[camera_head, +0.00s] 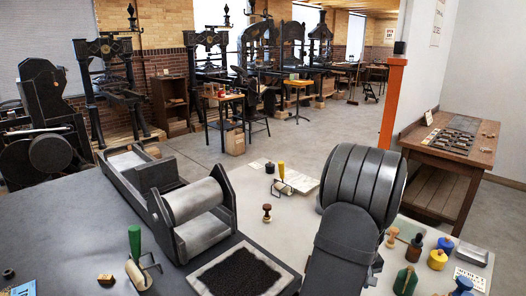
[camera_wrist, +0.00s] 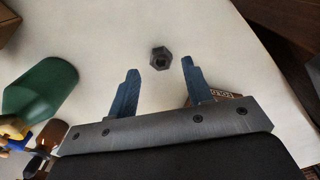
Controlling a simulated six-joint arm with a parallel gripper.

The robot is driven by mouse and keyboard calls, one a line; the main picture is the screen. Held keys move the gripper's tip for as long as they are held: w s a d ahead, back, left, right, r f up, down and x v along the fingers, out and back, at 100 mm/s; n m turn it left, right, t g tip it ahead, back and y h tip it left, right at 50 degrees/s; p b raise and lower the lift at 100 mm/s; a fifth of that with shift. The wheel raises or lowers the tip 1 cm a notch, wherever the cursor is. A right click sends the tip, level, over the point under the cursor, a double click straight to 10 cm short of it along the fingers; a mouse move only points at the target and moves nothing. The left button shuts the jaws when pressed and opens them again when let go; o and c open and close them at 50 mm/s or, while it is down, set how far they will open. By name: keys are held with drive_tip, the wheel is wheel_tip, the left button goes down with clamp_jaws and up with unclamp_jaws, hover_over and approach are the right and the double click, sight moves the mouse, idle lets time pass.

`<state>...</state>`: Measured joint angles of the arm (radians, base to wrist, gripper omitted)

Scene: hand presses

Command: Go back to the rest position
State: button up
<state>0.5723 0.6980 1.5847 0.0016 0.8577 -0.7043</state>
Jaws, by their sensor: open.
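My gripper (camera_wrist: 160,80) shows in the wrist view with its two blue fingers wide apart and nothing between them. A dark hexagonal nut (camera_wrist: 160,58) lies on the pale table top just beyond the fingertips. A label with letters is partly hidden behind the right finger. In the head view my dark arm stands over the right part of the table, and the gripper itself is hidden behind it.
A green bottle (camera_head: 405,280), a blue-capped yellow jar (camera_head: 438,258) and stamps stand right of my arm. A hand press (camera_head: 190,215), a dark inked slab (camera_head: 240,275) and a green-handled roller (camera_head: 135,250) lie to the left. A wooden side table (camera_head: 425,155) stands behind.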

idle(0.3)
wheel_tip(320, 180, down, 4)
drive_tip(key=shift+r, duration=0.1)
wheel_tip(320, 180, up, 12)
drive_tip(key=r, duration=0.1)
wheel_tip(320, 180, down, 12)
drive_tip(key=shift+f, duration=0.25)
drive_tip(key=shift+r, duration=0.15)
wheel_tip(320, 180, up, 39)
drive_tip(key=w+a+n, duration=0.2)
drive_tip(key=w+a, duration=0.3)
drive_tip(key=a, duration=0.7)
drive_tip(key=w+a+n, duration=0.3)
drive_tip(key=w+a, duration=0.2)
drive_tip(key=a, duration=0.8)
drive_tip(key=shift+w+f, duration=0.3)
drive_tip(key=shift+w, duration=0.05)
